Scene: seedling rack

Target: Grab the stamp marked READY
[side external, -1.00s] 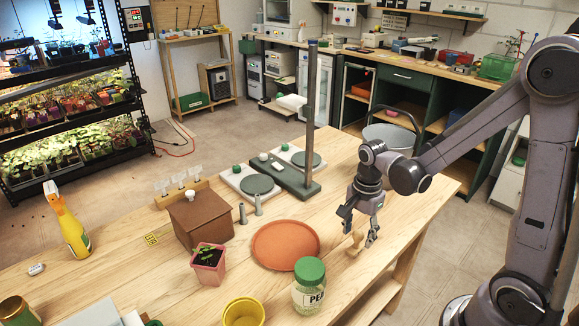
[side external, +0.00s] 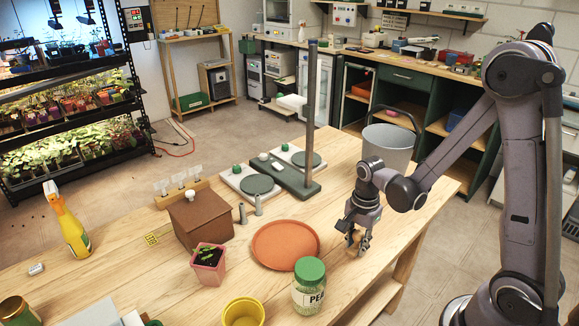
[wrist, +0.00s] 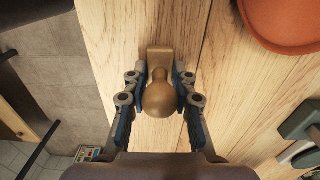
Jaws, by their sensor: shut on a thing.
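A wooden stamp with a round knob handle (wrist: 160,97) and a rectangular base stands on the table near its right edge. It also shows between the fingers in the side external view (side external: 356,236). My gripper (side external: 357,243) points down at it and is shut on the stamp. In the wrist view, my gripper's two fingers (wrist: 160,92) press on the handle from left and right. Any marking on the stamp, such as READY, is hidden from both views.
An orange saucer (side external: 285,262) lies left of my gripper. A green-lidded jar (side external: 309,285) stands in front. A grey bucket (side external: 388,148) stands behind my gripper. The table's right edge is close by. Bare wood surrounds the stamp.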

